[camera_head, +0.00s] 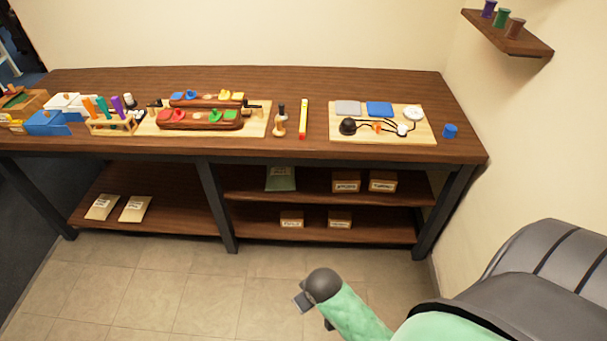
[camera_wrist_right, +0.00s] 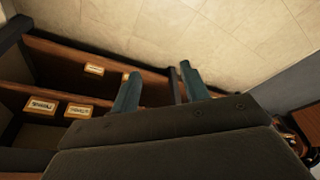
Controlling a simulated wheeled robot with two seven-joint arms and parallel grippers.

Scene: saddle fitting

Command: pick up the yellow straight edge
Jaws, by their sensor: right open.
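The yellow straight edge (camera_head: 303,118) lies on the wooden workbench (camera_head: 290,79), with a red part at its near end. It is between a small wooden-handled tool (camera_head: 280,121) and the light board on the right. My right gripper (camera_head: 301,298) is in front of the bench, low over the floor and well away from the straight edge. In the right wrist view its two fingers (camera_wrist_right: 160,88) stand apart with nothing between them. The straight edge is not in that view. My left gripper is not in view.
A light board (camera_head: 390,138) with pads and black cables is right of the straight edge, and a blue cup (camera_head: 450,131) stands beyond it. Another board (camera_head: 258,119) with coloured pieces is at left. Lower shelves (camera_head: 260,190) hold small boxes. Bare bench lies behind the straight edge.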

